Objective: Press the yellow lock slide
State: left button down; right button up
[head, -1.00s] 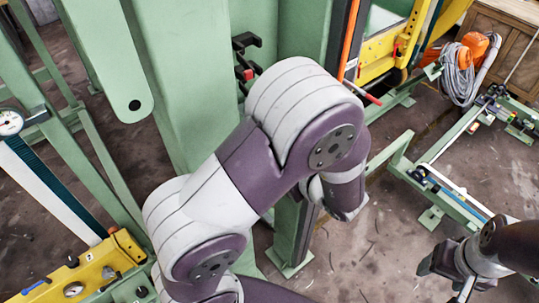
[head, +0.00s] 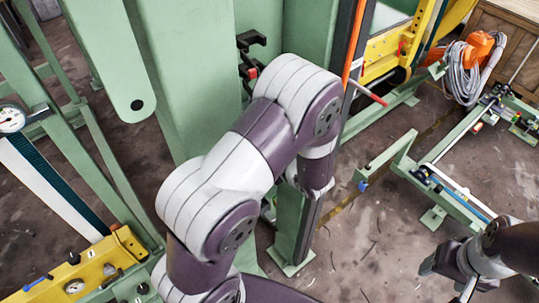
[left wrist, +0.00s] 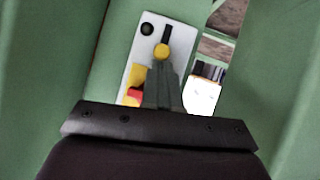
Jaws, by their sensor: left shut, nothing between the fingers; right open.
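In the left wrist view, a round yellow knob (left wrist: 161,51), which looks like the lock slide, sits at the lower end of a dark slot in a white panel (left wrist: 132,52). My left gripper (left wrist: 163,72) is shut and empty. Its fingertips lie just below the knob in the picture; I cannot tell whether they touch it. In the head view my left arm covers the left gripper and the panel. My right gripper (head: 430,264) is open and empty above the floor at the lower right of the head view.
A black knob (left wrist: 147,29) and a yellow and red part (left wrist: 137,76) are on the white panel. Green walls flank it closely. In the head view, a green column (head: 190,80) stands behind my left arm, and a low green frame (head: 465,195) stands at the right.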

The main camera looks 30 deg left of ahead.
pick_arm(q)
notch_tip(320, 180, down, 4)
jog(key=shift+r+b, duration=0.2)
jog(key=shift+b, duration=0.8)
jog(key=shift+d, duration=0.1)
jog(key=v, duration=1.2)
jog(key=shift+d, duration=0.25)
jog(key=shift+s+r, duration=0.1)
